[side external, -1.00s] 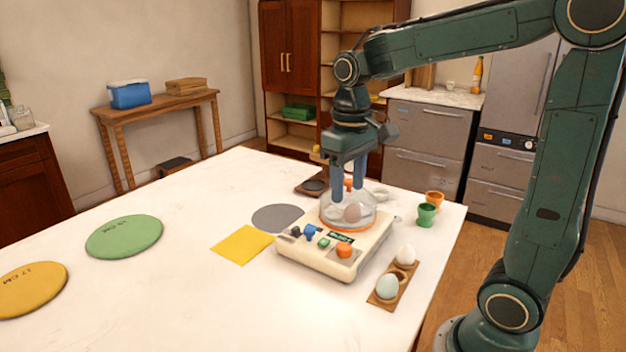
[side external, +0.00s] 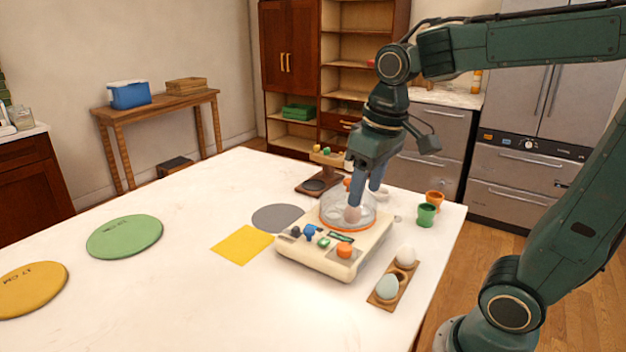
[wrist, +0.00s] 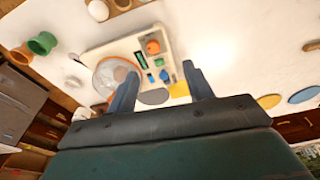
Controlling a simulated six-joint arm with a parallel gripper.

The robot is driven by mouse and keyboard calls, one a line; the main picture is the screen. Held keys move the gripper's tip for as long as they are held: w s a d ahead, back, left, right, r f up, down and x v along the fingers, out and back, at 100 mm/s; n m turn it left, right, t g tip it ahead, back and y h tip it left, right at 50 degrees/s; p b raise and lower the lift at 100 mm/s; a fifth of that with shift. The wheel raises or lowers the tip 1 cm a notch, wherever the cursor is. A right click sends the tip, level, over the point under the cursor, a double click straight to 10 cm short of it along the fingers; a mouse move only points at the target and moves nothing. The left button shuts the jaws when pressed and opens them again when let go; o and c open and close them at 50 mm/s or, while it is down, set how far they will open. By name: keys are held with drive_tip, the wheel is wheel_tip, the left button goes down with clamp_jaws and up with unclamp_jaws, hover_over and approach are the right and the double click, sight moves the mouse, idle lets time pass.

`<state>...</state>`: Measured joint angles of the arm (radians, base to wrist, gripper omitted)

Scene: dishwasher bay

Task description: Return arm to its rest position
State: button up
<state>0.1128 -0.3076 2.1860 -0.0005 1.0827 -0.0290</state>
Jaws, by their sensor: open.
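My gripper (side external: 365,195) is above the table, tilted, with its blue-grey fingers just over the clear dome (side external: 340,211) of the cream egg-cooker-like appliance (side external: 320,262). In the wrist view my gripper (wrist: 160,85) shows two spread fingers with nothing between them that it holds. The dome has an orange rim and a pinkish egg-like shape shows at it. The arm is bent, with its elbow raised at the right.
A wooden egg holder (side external: 381,301) with two eggs lies right of the appliance. Green (side external: 426,215) and orange (side external: 435,198) cups stand behind it. A yellow sheet (side external: 242,245) and a grey disc (side external: 289,218) lie left.

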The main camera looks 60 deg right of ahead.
drive_tip(key=s+a+f+n+t, duration=0.1)
drive_tip(key=s+a+t, duration=0.2)
drive_tip(key=s, duration=0.5)
drive_tip(key=shift+t, duration=0.3)
idle(0.7)
